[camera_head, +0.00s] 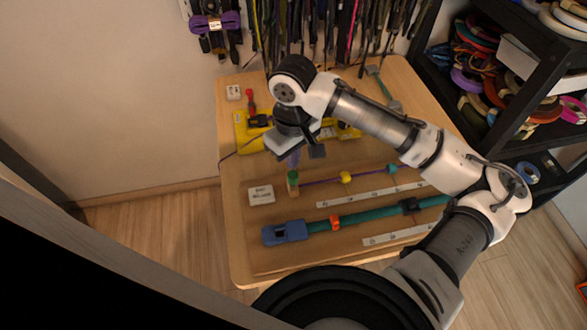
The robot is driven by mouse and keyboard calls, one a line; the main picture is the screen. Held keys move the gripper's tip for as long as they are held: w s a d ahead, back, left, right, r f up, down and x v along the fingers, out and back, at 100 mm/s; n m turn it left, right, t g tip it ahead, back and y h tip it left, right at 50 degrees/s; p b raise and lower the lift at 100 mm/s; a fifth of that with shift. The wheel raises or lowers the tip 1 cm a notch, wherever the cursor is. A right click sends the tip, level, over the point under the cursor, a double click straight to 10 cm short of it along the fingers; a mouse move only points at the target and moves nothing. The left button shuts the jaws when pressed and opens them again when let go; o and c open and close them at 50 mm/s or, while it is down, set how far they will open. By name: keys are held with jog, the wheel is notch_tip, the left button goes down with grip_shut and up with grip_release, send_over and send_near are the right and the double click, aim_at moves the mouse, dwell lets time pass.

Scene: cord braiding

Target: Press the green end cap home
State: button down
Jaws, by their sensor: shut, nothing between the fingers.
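The green end cap (293,177) sits near the left-centre of the table, on top of a small tan block at the left end of a thin purple cord (320,182). My gripper (294,161) points down just above the cap. Its fingers are shut with nothing between them. I cannot tell whether the fingertips touch the cap. The small size of the cap hides how far it is seated.
A yellow bead (346,177) sits along the purple cord. A white label card (261,194), a blue clamp (285,232) on a teal strap and a steel ruler (372,194) lie nearby. A yellow tool (243,131) lies behind. The front left table corner is clear.

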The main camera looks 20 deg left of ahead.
notch_tip(320, 180, up, 5)
jog(key=p, duration=0.4)
jog(key=shift+f, duration=0.1)
dwell(0.5)
